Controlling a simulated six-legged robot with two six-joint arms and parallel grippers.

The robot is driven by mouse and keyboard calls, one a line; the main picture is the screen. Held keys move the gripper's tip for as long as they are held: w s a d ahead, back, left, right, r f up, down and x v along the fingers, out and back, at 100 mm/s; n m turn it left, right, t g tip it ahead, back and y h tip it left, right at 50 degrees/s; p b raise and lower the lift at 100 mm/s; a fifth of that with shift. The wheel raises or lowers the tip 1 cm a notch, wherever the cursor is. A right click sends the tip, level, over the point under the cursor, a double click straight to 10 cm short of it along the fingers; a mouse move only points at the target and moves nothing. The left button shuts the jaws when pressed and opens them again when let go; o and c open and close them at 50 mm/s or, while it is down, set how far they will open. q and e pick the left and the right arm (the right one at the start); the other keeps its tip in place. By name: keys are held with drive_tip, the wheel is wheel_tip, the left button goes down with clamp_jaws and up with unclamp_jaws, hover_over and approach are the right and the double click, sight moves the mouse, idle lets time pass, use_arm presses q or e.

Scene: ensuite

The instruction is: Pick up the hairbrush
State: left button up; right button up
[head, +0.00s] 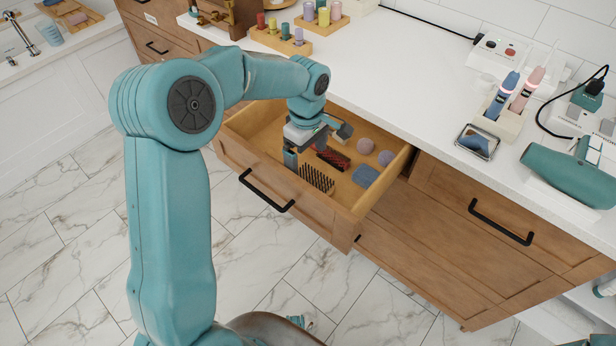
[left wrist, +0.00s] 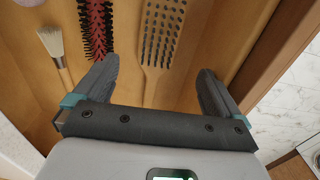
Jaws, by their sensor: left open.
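The hairbrush (head: 316,179) is a flat wooden brush with dark bristles facing up, lying in the open drawer (head: 240,148) near its front. In the left wrist view the bristled head of the hairbrush (left wrist: 163,32) is at the top, and its pale handle runs down between the fingers. My left gripper (head: 317,144) is over the drawer, its fingers apart and empty. In the left wrist view the left gripper (left wrist: 157,76) has one finger on each side of the handle; I cannot tell the height gap. My right gripper is not in view.
A red and black round brush (left wrist: 97,28) lies close beside the hairbrush, with a small pale-bristled brush (left wrist: 55,50) beyond it. A blue item (head: 365,175) and two mauve balls (head: 365,146) share the drawer. The drawer walls are close around the gripper.

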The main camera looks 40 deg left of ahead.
sight(307, 172)
use_arm(q)
drive_tip(key=f, duration=0.7)
drive_tip(key=shift+w+f+b, duration=0.2)
drive_tip(key=shift+f+b, duration=0.15)
drive_tip(key=shift+b, duration=0.05)
drive_tip(key=shift+s, duration=0.1)
drive_tip(key=c, duration=1.2)
